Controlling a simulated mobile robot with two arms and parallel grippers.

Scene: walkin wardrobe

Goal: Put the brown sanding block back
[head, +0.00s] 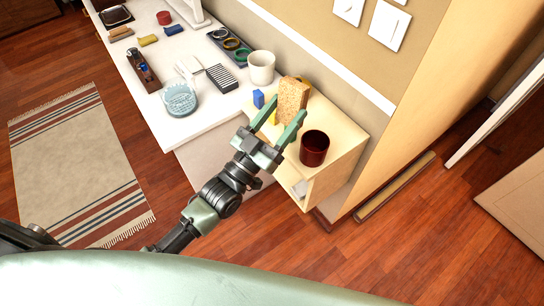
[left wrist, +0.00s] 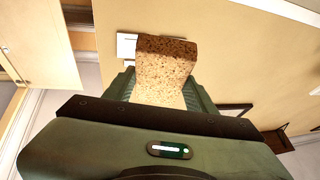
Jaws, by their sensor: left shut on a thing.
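The brown sanding block (head: 292,97) is a speckled, cork-like block. My left gripper (head: 289,107) is shut on it, one finger on each side, over the light wooden cabinet (head: 339,131) at the right end of the white desk. In the left wrist view the block (left wrist: 166,62) stands out between the fingers, its far face darker. Whether its bottom touches anything is hidden. My right gripper is not in view.
A dark red cup (head: 314,149) stands on the cabinet right of the gripper. A blue block (head: 258,99) and a partly hidden yellow item (head: 273,118) are at the left. A white mug (head: 261,67) and glass bowl (head: 180,99) stand on the desk (head: 205,126). The wall is close behind.

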